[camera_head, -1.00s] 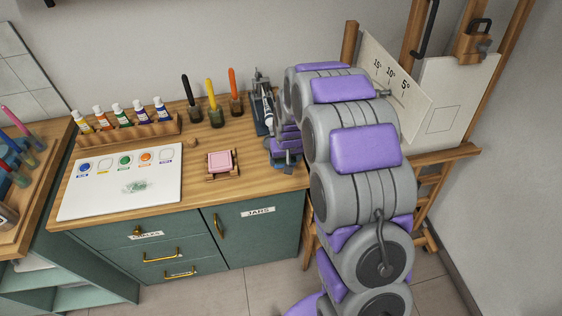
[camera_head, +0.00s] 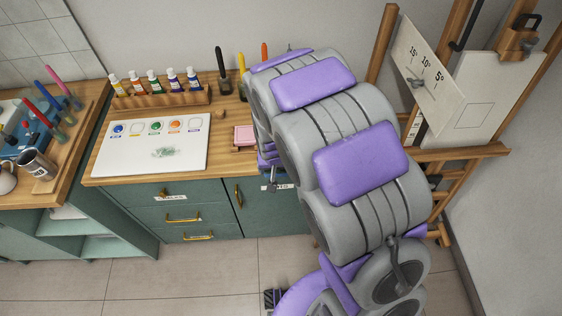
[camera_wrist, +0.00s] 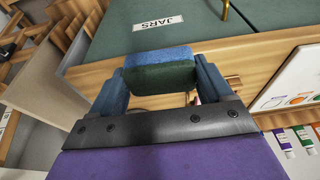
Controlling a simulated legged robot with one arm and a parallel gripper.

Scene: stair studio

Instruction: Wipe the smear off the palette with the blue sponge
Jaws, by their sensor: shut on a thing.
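My gripper (camera_wrist: 160,72) is shut on the blue sponge (camera_wrist: 160,57), which has a dark green layer on one face. In the wrist view the sponge sits between the two fingers, near the counter's front edge. In the head view my arm hides the sponge and most of the gripper. The white palette (camera_head: 125,152) lies flat on the wooden counter, left of my arm, with a row of paint spots. A grey-green smear (camera_head: 168,152) is on its front right part. The palette's edge also shows at the right of the wrist view (camera_wrist: 290,75).
A paint-tube rack (camera_head: 165,98) stands behind the palette. A pink block (camera_head: 244,135) is between the palette and my arm, with brush jars behind. An easel (camera_head: 460,152) stands right. A side table (camera_head: 85,125) with a mug (camera_head: 38,164) is left.

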